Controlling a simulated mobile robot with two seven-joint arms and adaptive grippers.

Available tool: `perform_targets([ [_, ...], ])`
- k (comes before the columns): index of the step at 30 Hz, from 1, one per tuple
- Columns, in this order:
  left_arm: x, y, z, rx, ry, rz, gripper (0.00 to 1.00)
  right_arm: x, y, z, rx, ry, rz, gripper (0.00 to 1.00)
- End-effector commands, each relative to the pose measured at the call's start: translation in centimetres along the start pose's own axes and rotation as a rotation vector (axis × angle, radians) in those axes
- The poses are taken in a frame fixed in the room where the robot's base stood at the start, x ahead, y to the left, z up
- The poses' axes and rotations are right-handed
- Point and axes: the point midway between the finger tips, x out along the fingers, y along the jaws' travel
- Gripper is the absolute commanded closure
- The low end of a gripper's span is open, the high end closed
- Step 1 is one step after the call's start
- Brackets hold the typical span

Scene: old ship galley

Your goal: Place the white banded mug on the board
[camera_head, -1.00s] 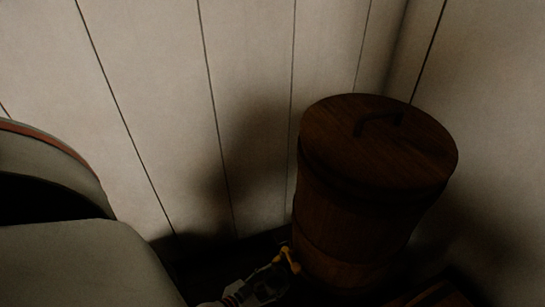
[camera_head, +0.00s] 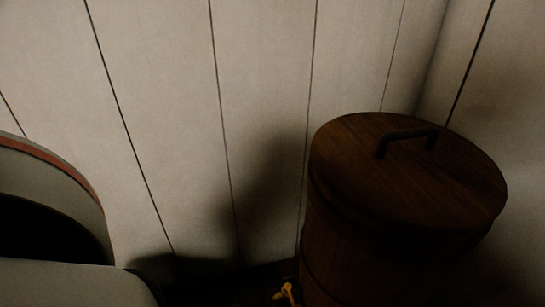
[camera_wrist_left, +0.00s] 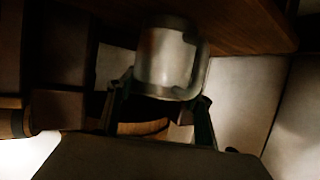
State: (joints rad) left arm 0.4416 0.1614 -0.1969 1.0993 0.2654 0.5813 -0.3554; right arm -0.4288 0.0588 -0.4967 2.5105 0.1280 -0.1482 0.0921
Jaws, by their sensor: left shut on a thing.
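The white banded mug (camera_wrist_left: 165,62) shows in the left wrist view, pale grey in the dim light, with its handle (camera_wrist_left: 204,62) on the right. My left gripper (camera_wrist_left: 160,98) is shut on it, one finger at each side of its lower part in the picture. The mug is not in the head view, and neither gripper can be made out there. I cannot pick out the board for certain in either view.
A wooden surface (camera_wrist_left: 235,22) spans the top of the wrist view, close to the mug. In the head view a dark wooden barrel (camera_head: 405,185) with a handled lid stands before a plank wall (camera_head: 265,80). A small yellow thing (camera_head: 287,294) lies at its foot.

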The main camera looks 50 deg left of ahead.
Motion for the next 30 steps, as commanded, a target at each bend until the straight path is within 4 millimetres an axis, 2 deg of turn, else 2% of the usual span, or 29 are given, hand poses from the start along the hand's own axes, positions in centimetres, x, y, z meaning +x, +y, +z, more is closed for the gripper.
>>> perform_targets([
  [3,0.0,0.0,0.6,0.000,-0.003,0.000,0.74,0.0,0.0,0.4,0.033,-0.001,0.001,1.00],
  [4,0.0,0.0,0.5,0.000,-0.003,0.000,0.44,0.0,-0.2,0.3,0.038,0.003,-0.001,1.00],
  [6,0.1,0.0,0.4,0.000,-0.002,0.000,0.32,0.1,-0.2,0.2,0.036,0.004,-0.001,1.00],
  [15,0.1,0.0,0.3,0.000,-0.001,0.000,0.32,0.1,-0.2,0.1,0.032,0.004,-0.001,1.00],
  [19,0.0,0.0,-0.4,-0.001,0.003,0.000,0.32,0.1,-0.4,-0.5,0.005,0.012,-0.004,1.00],
  [23,-1.9,0.0,-0.3,0.000,0.001,0.000,0.32,0.0,-0.2,-0.8,-0.053,0.005,-0.002,1.00],
  [30,-6.8,0.0,-0.5,-0.001,0.004,0.000,0.32,-0.2,1.2,-1.9,-0.219,-0.014,0.015,1.00],
])
